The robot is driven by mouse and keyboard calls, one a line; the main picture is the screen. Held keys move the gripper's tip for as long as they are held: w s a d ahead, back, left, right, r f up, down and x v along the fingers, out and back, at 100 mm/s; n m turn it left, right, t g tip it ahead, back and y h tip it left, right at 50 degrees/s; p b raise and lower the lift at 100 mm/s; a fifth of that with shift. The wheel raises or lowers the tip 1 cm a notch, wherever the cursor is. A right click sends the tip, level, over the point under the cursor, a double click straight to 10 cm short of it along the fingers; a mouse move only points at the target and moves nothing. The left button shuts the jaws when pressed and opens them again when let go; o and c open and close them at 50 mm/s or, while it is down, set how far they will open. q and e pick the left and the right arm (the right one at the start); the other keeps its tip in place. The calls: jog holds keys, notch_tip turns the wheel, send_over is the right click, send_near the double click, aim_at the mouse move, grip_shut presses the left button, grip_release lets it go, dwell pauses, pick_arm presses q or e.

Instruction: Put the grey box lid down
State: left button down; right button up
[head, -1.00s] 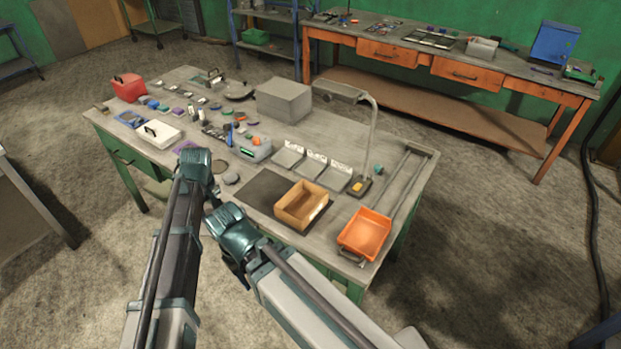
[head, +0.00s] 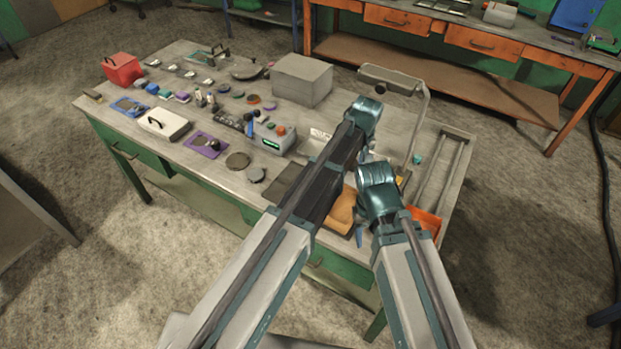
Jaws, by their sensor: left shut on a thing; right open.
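My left gripper (head: 364,112) is over the right half of the workbench. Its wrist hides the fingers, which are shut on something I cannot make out. I see no loose grey lid for certain. A plain grey box (head: 302,80) stands at the back of the bench, left of my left gripper; I cannot tell whether its top is a separate lid. My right gripper (head: 364,232) is open, lower and nearer, beside the wooden box (head: 343,212), which my arms partly cover.
An orange bin (head: 428,222) is partly hidden behind my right arm. A lamp (head: 395,80) stands at the back right. A meter (head: 272,138), an off-white handled case (head: 165,124) and a red box (head: 122,69) are to the left. A dark mat (head: 287,182) shows a bare part.

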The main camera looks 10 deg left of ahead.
pick_arm(q)
jog(key=a, duration=1.9)
jog(key=shift+n, duration=0.3)
jog(key=f+b, duration=0.9)
jog(key=shift+s+d+f+b, duration=0.15)
jog(key=shift+s+f+b, duration=0.2)
jog(key=shift+s, duration=0.05)
jog(key=shift+f, duration=0.2)
jog(key=c, duration=0.5)
grip_release()
jog(key=shift+r, duration=0.1)
jog(key=shift+r, duration=0.15)
